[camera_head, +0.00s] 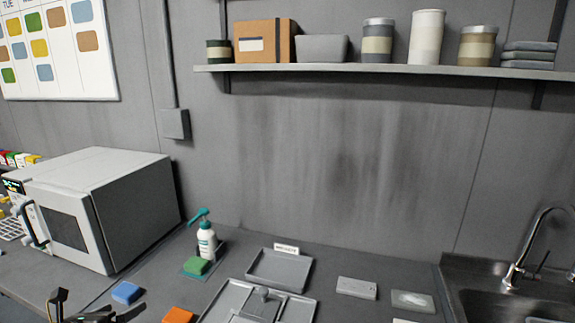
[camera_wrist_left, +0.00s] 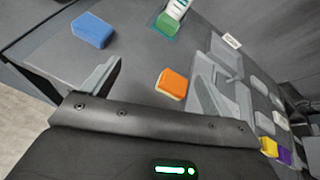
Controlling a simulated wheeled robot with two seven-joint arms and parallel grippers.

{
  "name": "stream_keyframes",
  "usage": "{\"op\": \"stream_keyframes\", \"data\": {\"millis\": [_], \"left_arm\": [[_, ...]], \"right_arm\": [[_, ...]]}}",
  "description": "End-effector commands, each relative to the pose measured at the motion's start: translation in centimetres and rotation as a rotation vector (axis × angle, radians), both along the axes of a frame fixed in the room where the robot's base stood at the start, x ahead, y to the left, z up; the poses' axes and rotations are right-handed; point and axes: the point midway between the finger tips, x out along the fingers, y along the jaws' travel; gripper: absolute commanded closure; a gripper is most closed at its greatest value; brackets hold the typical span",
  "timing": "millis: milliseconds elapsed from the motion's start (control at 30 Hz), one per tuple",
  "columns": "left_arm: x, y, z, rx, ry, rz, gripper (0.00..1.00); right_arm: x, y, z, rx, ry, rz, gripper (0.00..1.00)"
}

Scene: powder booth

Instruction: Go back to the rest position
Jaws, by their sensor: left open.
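My left gripper (camera_head: 95,305) is at the lower left edge of the head view, over the front of the counter. In the left wrist view its two grey fingers (camera_wrist_left: 158,88) are spread apart with nothing between them. A blue sponge (camera_head: 127,292) lies on the counter just beyond it, and an orange sponge (camera_head: 178,315) lies to its right. Both also show in the wrist view, the blue one (camera_wrist_left: 92,30) at upper left and the orange one (camera_wrist_left: 172,83) near the middle, apart from the fingers. My right gripper is not in view.
A microwave (camera_head: 95,208) stands at the left. A spray bottle (camera_head: 206,240) and a green sponge (camera_head: 196,265) stand behind the sponges. A labelled grey tray (camera_head: 253,284) and a divided tray (camera_head: 222,303) lie mid-counter. A sink (camera_head: 470,300) is at right, under a loaded shelf (camera_head: 400,70).

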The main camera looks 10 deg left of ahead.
Motion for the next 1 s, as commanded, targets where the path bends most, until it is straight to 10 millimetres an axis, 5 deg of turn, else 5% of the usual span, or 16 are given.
{"op": "stream_keyframes", "data": {"millis": [367, 633, 1000], "left_arm": [[-6.2, -3.1, -9.0, -0.646, 0.103, 0.565, 0.13], [-13.3, -12.1, -16.1, -1.316, 0.192, 1.251, 0.13], [-19.2, -24.5, -18.0, -1.795, 0.266, 1.998, 0.13]], "right_arm": [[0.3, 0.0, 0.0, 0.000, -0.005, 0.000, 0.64], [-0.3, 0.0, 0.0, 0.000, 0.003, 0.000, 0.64], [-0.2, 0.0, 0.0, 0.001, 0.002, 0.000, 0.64]]}}
